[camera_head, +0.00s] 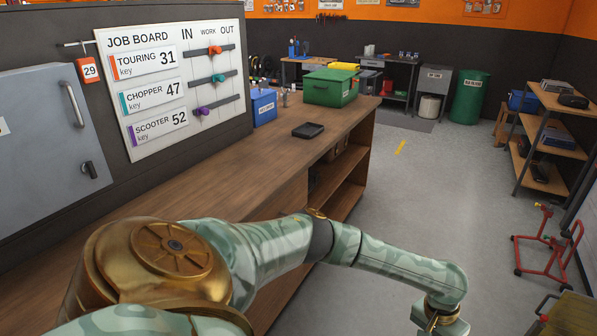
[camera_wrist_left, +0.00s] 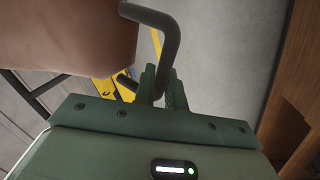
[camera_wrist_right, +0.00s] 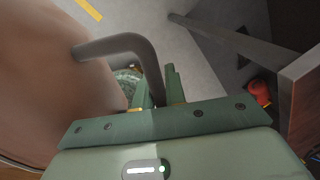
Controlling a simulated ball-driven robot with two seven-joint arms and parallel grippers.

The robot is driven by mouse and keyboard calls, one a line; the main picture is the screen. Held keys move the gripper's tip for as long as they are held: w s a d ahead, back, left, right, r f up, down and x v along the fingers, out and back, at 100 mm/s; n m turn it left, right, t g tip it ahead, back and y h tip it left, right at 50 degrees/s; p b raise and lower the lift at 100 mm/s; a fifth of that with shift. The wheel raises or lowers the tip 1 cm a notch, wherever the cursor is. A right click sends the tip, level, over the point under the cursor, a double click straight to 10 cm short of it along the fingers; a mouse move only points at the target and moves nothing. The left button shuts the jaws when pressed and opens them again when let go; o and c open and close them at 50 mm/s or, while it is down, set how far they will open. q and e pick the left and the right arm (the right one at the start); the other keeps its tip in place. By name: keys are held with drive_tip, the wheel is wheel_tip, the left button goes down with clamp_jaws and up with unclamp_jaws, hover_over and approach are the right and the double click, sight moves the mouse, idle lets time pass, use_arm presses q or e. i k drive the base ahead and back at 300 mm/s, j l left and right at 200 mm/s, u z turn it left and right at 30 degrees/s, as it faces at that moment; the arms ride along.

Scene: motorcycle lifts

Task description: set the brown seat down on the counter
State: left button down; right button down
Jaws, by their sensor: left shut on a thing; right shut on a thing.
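The brown seat (camera_wrist_left: 70,35) fills the upper left of the left wrist view, and it also shows at the left of the right wrist view (camera_wrist_right: 60,85). Dark grey bent bars stand out from it. My left gripper (camera_wrist_left: 163,82) is shut on one bar (camera_wrist_left: 160,32). My right gripper (camera_wrist_right: 160,84) is shut on another (camera_wrist_right: 115,44). The wooden counter (camera_head: 210,180) runs along the left of the head view, with a bare top in front. The seat and both gripper tips are out of the head view; one of my arms reaches across its bottom.
A black tray (camera_head: 308,130), a green box (camera_head: 330,90) and a blue box (camera_head: 263,107) stand on the counter's far part. Grey floor (camera_head: 420,190) is clear to its right. A red stand (camera_head: 545,245) and shelves (camera_head: 550,135) are at the right.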

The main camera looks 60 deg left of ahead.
sight(234, 178)
drive_tip(key=i+j+u, duration=0.1)
drive_tip(key=i+u, duration=0.2)
drive_tip(key=u, duration=0.2)
drive_tip(key=i+u, duration=0.3)
drive_tip(key=u, duration=0.2)
drive_tip(key=i+l+u, duration=0.2)
drive_tip(key=u, duration=0.25)
drive_tip(key=i+l+u, duration=0.25)
drive_tip(key=i+u, duration=0.25)
drive_tip(key=i+l+u, duration=0.1)
drive_tip(key=l+u, duration=0.25)
drive_tip(key=u, duration=0.15)
drive_tip(key=i+l+u, duration=0.15)
drive_tip(key=l+u, duration=0.35)
drive_tip(key=j, duration=0.1)
